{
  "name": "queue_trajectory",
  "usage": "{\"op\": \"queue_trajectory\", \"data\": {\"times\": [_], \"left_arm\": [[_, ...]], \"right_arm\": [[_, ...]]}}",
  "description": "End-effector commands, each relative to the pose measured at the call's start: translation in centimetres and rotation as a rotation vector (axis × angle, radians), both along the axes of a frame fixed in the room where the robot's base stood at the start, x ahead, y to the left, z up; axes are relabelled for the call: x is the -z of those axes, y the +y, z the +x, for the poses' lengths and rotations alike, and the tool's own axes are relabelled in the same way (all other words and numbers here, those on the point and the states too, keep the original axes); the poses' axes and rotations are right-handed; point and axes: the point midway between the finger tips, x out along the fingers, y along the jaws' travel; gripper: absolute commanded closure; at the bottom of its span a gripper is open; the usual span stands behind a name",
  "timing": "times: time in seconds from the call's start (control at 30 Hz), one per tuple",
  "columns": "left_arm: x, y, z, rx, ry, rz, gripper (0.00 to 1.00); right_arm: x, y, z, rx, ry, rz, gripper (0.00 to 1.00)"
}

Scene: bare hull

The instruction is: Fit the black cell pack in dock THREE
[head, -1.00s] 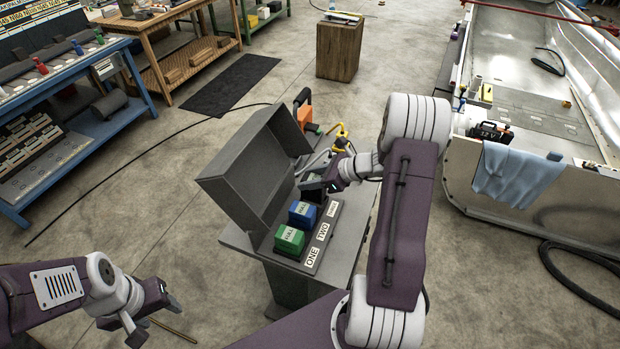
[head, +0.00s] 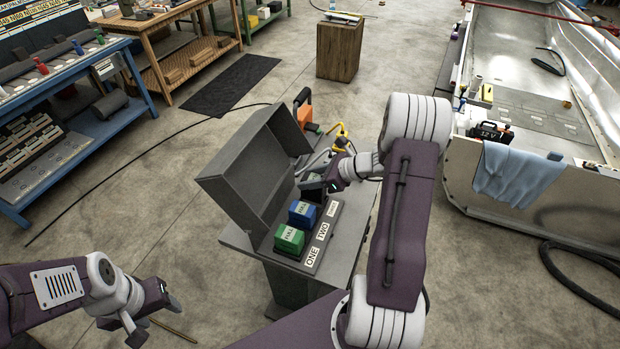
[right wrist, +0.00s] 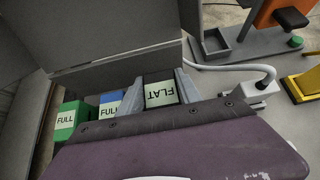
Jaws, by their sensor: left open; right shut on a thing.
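My right gripper (head: 322,184) is shut on a dark pack (right wrist: 160,92) whose pale label reads FLAT, upside down in the right wrist view. The pack is at the far end of the row, beside the blue pack, by the dock label THREE (head: 333,208). Its lower part is hidden, so I cannot tell how deep it sits. A blue pack (head: 302,213) stands at dock TWO and a green pack (head: 289,239) at dock ONE, both labelled FULL in the right wrist view. My left gripper (head: 158,320) is open and empty at the lower left, away from the station.
The raised grey lid (head: 245,165) stands behind the docks on the left. A blue workbench (head: 130,105) is at left, and a hull with a blue cloth (head: 520,173) at right.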

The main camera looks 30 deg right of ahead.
Motion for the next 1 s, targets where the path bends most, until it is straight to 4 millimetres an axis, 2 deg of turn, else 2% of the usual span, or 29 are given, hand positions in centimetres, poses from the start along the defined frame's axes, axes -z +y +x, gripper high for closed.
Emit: {"op": "queue_trajectory", "data": {"times": [0.53,1.0], "left_arm": [[0.1,0.0,0.0,0.000,0.000,0.000,0.46],[1.2,0.0,0.0,0.000,0.000,0.000,0.46]], "right_arm": [[0.0,0.0,0.0,-0.001,-0.001,0.000,1.00],[1.1,0.0,0.0,-0.001,-0.001,0.000,1.00]]}}
